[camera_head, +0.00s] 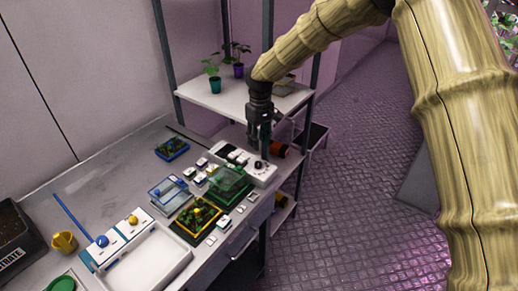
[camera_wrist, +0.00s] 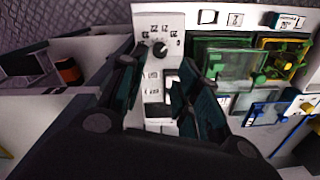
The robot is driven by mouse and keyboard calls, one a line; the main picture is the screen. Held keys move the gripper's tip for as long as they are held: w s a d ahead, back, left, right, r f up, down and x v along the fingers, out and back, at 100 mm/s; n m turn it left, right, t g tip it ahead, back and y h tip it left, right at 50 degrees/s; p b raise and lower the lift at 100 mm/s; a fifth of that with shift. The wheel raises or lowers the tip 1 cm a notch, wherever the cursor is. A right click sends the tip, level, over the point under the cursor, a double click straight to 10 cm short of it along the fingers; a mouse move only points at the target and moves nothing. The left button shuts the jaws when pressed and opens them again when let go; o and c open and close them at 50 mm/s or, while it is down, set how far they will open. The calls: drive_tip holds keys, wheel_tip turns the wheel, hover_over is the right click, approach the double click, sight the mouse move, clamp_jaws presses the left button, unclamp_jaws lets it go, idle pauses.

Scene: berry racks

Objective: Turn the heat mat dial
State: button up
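The heat mat dial (camera_head: 258,164) is a small dark knob on a white control box (camera_head: 266,174) at the right end of the bench. In the wrist view the dial (camera_wrist: 160,50) sits among printed numbers on the box's white face (camera_wrist: 145,20). My gripper (camera_head: 262,150) points down just above the box in the head view. In the wrist view my gripper (camera_wrist: 160,66) is open, with its two dark fingers apart and the dial showing between and beyond their tips. Nothing is held. I cannot tell the exact height above the dial.
A green tray with a clear lid (camera_head: 230,180) and a yellow tray of plants (camera_head: 198,217) stand left of the box. A blue tray (camera_head: 172,148) is farther back. A shelf with potted plants (camera_head: 211,77) stands behind. The floor at right (camera_head: 360,190) is clear.

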sight(258, 163)
drive_tip(key=shift+r, duration=0.75)
drive_tip(key=shift+f, duration=0.15)
drive_tip(key=f+m+b, duration=0.1)
drive_tip(key=f, duration=0.2)
drive_tip(key=f+m+b, duration=0.1)
drive_tip(key=f+m, duration=0.1)
drive_tip(key=f, duration=0.2)
drive_tip(key=f+m+b, duration=0.1)
drive_tip(key=f, duration=0.3)
drive_tip(key=shift+a+f+m+b, duration=0.2)
drive_tip(key=shift+m+b, duration=0.2)
clamp_jaws()
